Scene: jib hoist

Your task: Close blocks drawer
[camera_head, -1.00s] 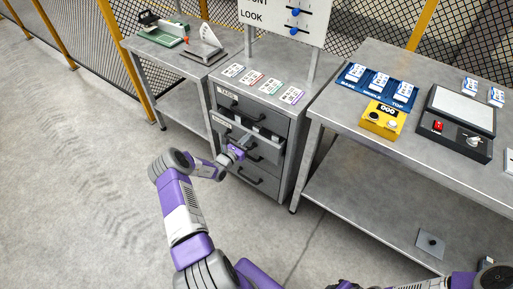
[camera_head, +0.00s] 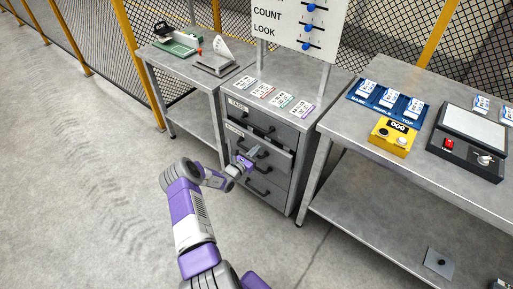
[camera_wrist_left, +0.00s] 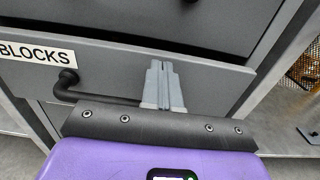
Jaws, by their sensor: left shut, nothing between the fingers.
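The blocks drawer (camera_head: 233,134) is the second drawer down in the grey cabinet. My right gripper is not in view.
The tags drawer (camera_head: 262,126) above looks shut. Cards (camera_head: 283,100) lie on the cabinet top. A workbench (camera_head: 336,124) with a blue tray (camera_head: 376,105) and yellow counter box (camera_head: 392,136) stands to the right. The floor (camera_head: 90,190) at left is clear.

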